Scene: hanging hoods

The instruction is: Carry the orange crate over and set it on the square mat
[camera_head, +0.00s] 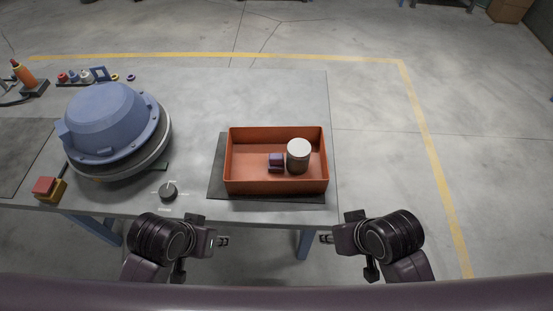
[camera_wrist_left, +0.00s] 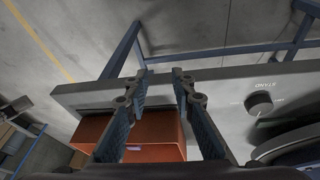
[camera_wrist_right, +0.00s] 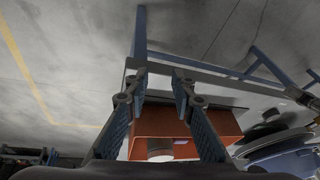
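The orange crate (camera_head: 276,186) sits upright on a dark mat (camera_head: 216,180) at the table's right end. It holds a pale-topped grey cylinder (camera_head: 299,157) and a small purple block (camera_head: 276,163). Another dark mat (camera_head: 22,150) lies flat at the far left, cut off by the picture edge; its full shape is hidden. My left gripper (camera_head: 223,240) is open and empty, below the crate's near left corner in the head view. My right gripper (camera_head: 326,238) is open and empty, below its near right corner. The crate also shows beyond the fingers in the left wrist view (camera_wrist_left: 158,135) and right wrist view (camera_wrist_right: 180,127).
A large blue hood-like housing (camera_head: 108,125) stands on the table between the crate and the left mat. A knob (camera_head: 168,191) and a red-topped yellow box (camera_head: 47,190) sit near the front edge. Small parts (camera_head: 88,77) and an orange tool (camera_head: 24,74) are at the back left.

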